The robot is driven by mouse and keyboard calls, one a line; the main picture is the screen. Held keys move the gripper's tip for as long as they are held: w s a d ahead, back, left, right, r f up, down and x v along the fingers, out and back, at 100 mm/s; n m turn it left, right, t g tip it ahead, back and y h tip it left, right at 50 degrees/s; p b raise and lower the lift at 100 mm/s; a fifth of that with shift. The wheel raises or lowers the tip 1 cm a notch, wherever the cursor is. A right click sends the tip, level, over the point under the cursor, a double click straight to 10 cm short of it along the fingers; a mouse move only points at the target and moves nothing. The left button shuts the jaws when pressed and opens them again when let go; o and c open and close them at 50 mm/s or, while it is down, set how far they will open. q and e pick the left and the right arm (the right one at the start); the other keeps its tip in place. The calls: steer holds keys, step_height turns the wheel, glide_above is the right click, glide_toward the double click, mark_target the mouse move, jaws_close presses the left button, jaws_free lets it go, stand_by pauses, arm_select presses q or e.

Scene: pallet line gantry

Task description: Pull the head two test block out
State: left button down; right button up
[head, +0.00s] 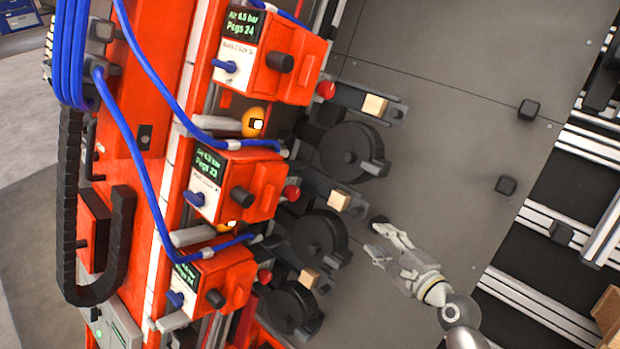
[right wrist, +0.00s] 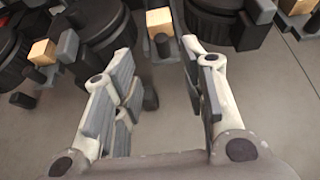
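Three orange heads stand in a slanting row, each with a pale wooden test block by a dark holder. The middle head (head: 240,188) has the middle test block (head: 340,200). My right gripper (head: 377,238) is open and empty, a little below and right of that block and apart from it. In the right wrist view, a test block (right wrist: 159,20) sits ahead, between the two spread fingers in the picture. Its lower part meets a dark holder piece (right wrist: 162,46). My left gripper does not show.
The upper test block (head: 375,105) and lower test block (head: 309,278) sit by their own heads, near black round drums (head: 352,152). Blue hoses (head: 135,125) loop on the left. The grey plate (head: 440,130) is mostly bare, with small black knobs (head: 506,185). Rails (head: 540,310) lie right.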

steer(key=s, duration=0.1)
steer(key=s+r, duration=0.1)
steer(key=s, duration=0.1)
steer(key=s+r, duration=0.1)
steer(key=shift+s+d, duration=0.2)
steer(key=shift+s, duration=0.15)
steer(key=shift+f, duration=0.15)
steer(key=s+d+f+n+g+h+b, duration=0.2)
steer(key=s+f+b, duration=0.1)
steer(key=f, duration=1)
steer(key=s+d+f+n+g+h+b, duration=0.1)
steer(key=s+d+f+n+g+b, duration=0.2)
steer(key=f, duration=1)
steer(key=s+d+f+n+g+h+b, duration=0.15)
steer(key=s+f, duration=0.25)
steer(key=f, duration=1)
steer(key=s+d+f+n+g+h+b, duration=0.1)
steer(key=s+f+n, duration=0.3)
steer(key=s+f, duration=0.5)
steer(key=s+d+f+n+g+h+b, duration=0.1)
steer(key=s+d+f+n+g+b, duration=0.1)
steer(key=s+f, duration=0.7)
steer(key=s+d+f+n+g+h+b, duration=0.1)
steer(key=s+f+n+g+b, duration=0.2)
steer(key=s+f+n, duration=0.4)
steer(key=s+f+b, duration=0.1)
steer(key=s+f, duration=0.1)
steer(key=s, duration=0.6)
steer(key=shift+s+d+b, duration=0.3)
steer(key=shift+s, duration=0.05)
